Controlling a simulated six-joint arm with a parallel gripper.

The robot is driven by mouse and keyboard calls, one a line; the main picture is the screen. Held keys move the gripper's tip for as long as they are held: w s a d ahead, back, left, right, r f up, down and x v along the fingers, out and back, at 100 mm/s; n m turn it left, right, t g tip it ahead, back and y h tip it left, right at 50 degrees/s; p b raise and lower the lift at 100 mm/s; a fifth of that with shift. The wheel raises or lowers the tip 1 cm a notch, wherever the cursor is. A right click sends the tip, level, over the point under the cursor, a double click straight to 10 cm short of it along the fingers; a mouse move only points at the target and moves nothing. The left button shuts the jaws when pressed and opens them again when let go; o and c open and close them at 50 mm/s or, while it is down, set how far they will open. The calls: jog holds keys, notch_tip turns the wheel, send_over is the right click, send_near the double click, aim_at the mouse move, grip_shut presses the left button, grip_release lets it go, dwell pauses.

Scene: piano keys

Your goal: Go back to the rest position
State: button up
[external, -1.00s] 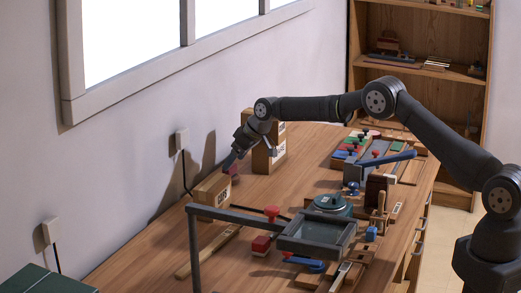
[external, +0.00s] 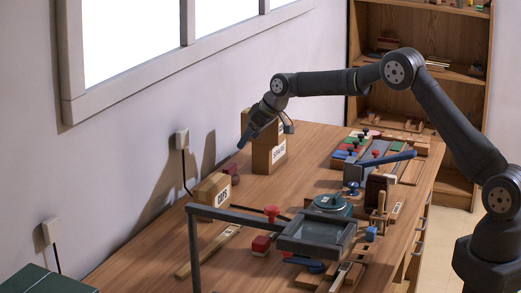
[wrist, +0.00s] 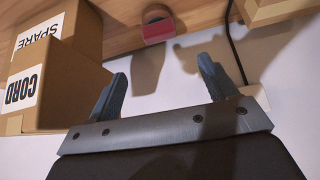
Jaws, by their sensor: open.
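My gripper (external: 243,144) is open and empty, raised above the table close to the wall. In the wrist view its two blue-grey fingers (wrist: 163,84) stand wide apart with nothing between them. A small dark red object (external: 232,169) lies on the table below the gripper, just behind the low cardboard box (external: 212,190). In the wrist view the red object (wrist: 158,31) is beyond the fingertips, clear of them. My arm reaches over the table from the base at the right.
A dark frame (external: 193,245), tools and blocks crowd the front and right.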

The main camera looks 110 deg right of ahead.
aim_at(230, 166)
jog(key=x, duration=1.2)
jog(key=shift+f, duration=0.2)
jog(key=shift+r, duration=0.1)
